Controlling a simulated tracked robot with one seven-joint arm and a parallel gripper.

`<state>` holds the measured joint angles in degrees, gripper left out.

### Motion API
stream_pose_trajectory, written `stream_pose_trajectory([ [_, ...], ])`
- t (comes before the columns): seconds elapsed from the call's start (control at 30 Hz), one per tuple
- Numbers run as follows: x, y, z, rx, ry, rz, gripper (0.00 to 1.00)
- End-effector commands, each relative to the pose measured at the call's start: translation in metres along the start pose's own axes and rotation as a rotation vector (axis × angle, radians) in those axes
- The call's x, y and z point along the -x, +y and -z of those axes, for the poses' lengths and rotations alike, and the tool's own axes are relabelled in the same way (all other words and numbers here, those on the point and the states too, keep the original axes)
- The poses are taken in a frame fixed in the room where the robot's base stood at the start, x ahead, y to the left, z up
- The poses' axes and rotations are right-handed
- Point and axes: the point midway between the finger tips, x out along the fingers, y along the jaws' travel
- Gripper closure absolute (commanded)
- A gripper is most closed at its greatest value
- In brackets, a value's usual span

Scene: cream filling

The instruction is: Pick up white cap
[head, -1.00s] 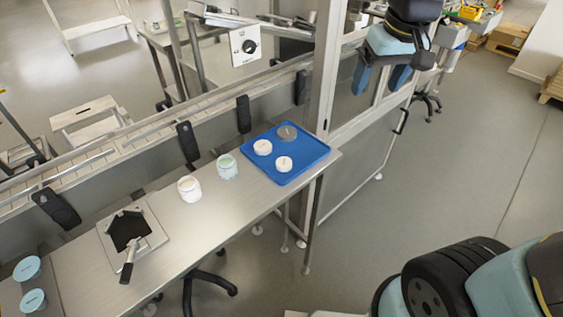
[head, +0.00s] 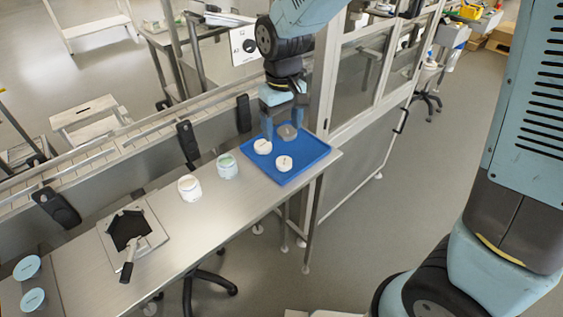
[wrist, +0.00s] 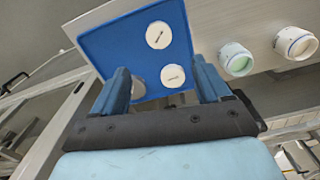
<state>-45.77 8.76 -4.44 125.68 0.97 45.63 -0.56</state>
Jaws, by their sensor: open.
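A blue tray (head: 310,160) at the table's far end holds a white cap (head: 262,147) at its left, another white cap (head: 284,163) nearer the front, and a grey cap (head: 287,132) at the back. My gripper (head: 285,128) is open and empty above the back of the tray, fingers pointing down. In the wrist view, the left white cap (wrist: 173,76) shows between the fingers (wrist: 163,80), nearer the right one. The front white cap (wrist: 159,35) lies beyond them. The grey cap (wrist: 138,88) is partly hidden by the left finger.
A green-filled jar (head: 227,166) and a white jar (head: 189,188) stand left of the tray. A framed plate with a dark tool (head: 128,230) lies farther left. Two light-blue lids (head: 28,268) sit at the left end. A glass-panelled frame (head: 345,95) rises behind the tray.

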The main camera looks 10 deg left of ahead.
Motion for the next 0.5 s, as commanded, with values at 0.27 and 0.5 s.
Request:
stream_pose_trajectory([
  [0.27, -0.043, 0.001, 0.0, -0.001, -0.002, -0.001, 0.24],
  [0.5, -0.056, 0.001, -0.001, -0.001, -0.001, 0.0, 0.24],
])
